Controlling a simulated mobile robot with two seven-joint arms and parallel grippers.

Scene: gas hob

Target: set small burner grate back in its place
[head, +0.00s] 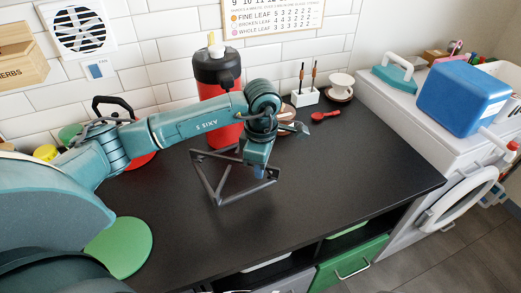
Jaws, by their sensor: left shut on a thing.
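The small burner grate (245,195) is a dark grey frame of thin metal bars, in the middle of the head view over the black worktop. My left gripper (260,172) is shut on its right part from above. The grate looks tilted; I cannot tell whether any of it touches the worktop. The gripper and wrist hide part of the grate. I cannot make out a hob or the grate's place in this view. My right gripper is not in view.
A red canister with a black top (216,75) stands close behind the grate. A red spoon (325,116), a white holder (305,97) and a cup (341,84) are at the back right. A green round mat (119,248) lies front left. The worktop's right part (375,165) is clear.

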